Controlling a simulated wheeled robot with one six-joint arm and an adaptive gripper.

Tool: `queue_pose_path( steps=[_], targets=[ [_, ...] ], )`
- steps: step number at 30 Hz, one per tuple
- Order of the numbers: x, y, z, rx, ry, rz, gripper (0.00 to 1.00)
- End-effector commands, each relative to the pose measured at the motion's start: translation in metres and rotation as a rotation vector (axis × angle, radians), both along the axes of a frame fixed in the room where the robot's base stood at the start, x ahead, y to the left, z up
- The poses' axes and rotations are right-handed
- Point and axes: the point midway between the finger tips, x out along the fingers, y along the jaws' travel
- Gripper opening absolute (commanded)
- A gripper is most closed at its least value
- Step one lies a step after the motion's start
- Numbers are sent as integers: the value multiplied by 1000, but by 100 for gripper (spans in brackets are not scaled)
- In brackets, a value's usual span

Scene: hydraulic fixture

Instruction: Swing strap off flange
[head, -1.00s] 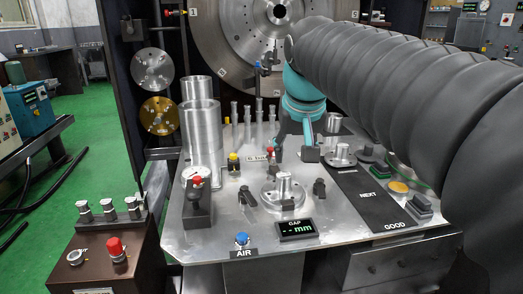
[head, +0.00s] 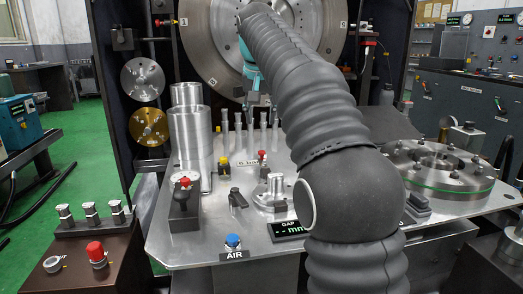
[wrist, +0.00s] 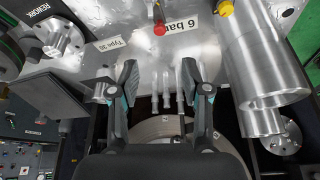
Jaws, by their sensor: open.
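The steel flange (head: 274,196) sits on the metal bench top, with a raised hub in its middle. A small black clamp piece (head: 237,200), perhaps a strap, stands just left of it; I cannot tell whether it touches the flange. The flange's right side is partly hidden behind my arm. My gripper (wrist: 160,72) is open and empty in the wrist view, with several slim grey posts (wrist: 167,90) seen beyond and between its fingers. In the head view it is up at the back, mostly hidden by my arm, well away from the flange.
Tall metal cylinders (head: 196,140) and a red-topped gauge block (head: 184,200) stand left of the flange. A blue AIR button (head: 233,241) is at the front edge. A large green-rimmed disc (head: 440,170) lies at right. A big round plate (head: 215,45) stands behind.

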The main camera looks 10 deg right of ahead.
Motion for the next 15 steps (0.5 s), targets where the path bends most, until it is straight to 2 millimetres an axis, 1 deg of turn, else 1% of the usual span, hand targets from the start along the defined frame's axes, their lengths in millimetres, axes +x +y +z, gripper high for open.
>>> queue_pose_path(
  steps=[1,3,9,15],
  targets=[
    [3,-1,-13,0,2,0,47],
    [8,-3,-25,0,3,0,47],
    [22,-7,-60,0,2,0,47],
    [33,-9,-88,0,1,0,47]
  ],
)
